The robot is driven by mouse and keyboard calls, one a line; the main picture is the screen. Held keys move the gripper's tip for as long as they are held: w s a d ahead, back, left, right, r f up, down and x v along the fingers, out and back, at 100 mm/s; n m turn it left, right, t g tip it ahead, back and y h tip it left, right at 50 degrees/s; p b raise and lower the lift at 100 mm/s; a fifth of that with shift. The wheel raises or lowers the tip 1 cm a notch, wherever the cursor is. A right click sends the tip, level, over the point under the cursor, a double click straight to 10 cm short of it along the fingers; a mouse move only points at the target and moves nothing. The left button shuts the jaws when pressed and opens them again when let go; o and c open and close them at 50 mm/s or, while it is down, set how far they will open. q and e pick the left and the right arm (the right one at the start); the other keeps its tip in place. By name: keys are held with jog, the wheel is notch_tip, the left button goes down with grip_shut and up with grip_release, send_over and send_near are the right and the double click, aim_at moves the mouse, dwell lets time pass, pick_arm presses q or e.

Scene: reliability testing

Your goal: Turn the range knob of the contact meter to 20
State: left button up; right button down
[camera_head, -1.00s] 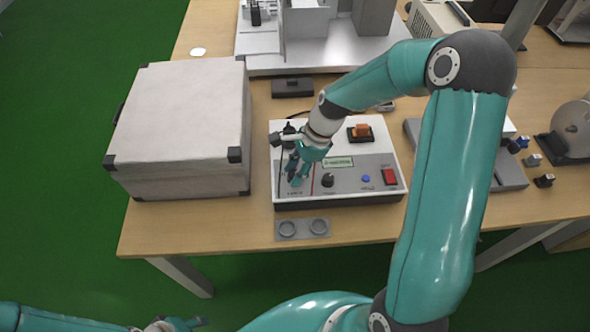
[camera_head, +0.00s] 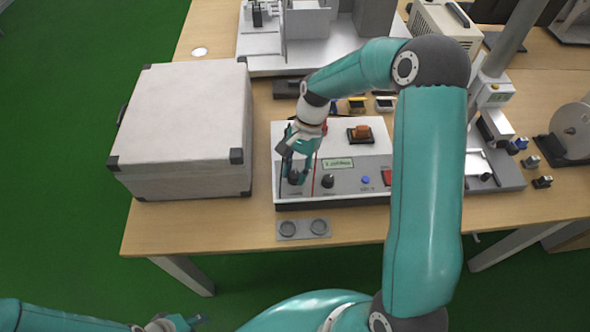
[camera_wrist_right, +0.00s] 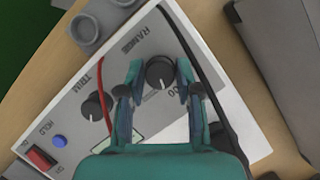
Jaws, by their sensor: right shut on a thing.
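The contact meter (camera_head: 346,183) is a light box with a grey sloped front panel on the table. Its range knob (camera_head: 294,180) is black, at the panel's left in the head view. In the right wrist view the range knob (camera_wrist_right: 160,72) sits between the two fingers, beside the RANGE lettering. My right gripper (camera_wrist_right: 160,75), also in the head view (camera_head: 297,176), is shut on this knob from above. The pointer's exact setting is too small to read, and the scale numbers are partly hidden. My left gripper (camera_head: 185,322) shows only partly at the bottom edge, away from the meter.
The second knob (camera_head: 328,181), blue button (camera_head: 365,180) and red switch (camera_head: 387,176) are to the right on the panel. Red and black leads run past the range knob.

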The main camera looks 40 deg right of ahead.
jog(key=n, duration=0.1)
jog(key=n+g, duration=0.1)
jog(key=n, duration=0.1)
jog(key=n+h, duration=0.1)
jog(key=shift+w+n, duration=0.25)
jog(key=shift+n, duration=0.05)
jog(key=n+g+h, duration=0.1)
jog(key=n, duration=0.2)
jog(key=shift+a+n, duration=0.1)
jog(key=shift+n, duration=0.3)
jog(key=n+h, duration=0.1)
jog(key=n, duration=0.3)
jog(key=shift+w+a+g+h+b, duration=0.1)
jog(key=shift+g+h+b, duration=0.25)
jog(key=shift+g+h, duration=0.05)
jog(key=shift+r+n+h+b, duration=0.1)
jog(key=shift+n+h+b, duration=0.4)
jog(key=shift+n, duration=1.5)
jog(key=shift+h, duration=0.3)
jog(key=c, duration=0.8)
grip_release()
jog(key=shift+a, duration=0.1)
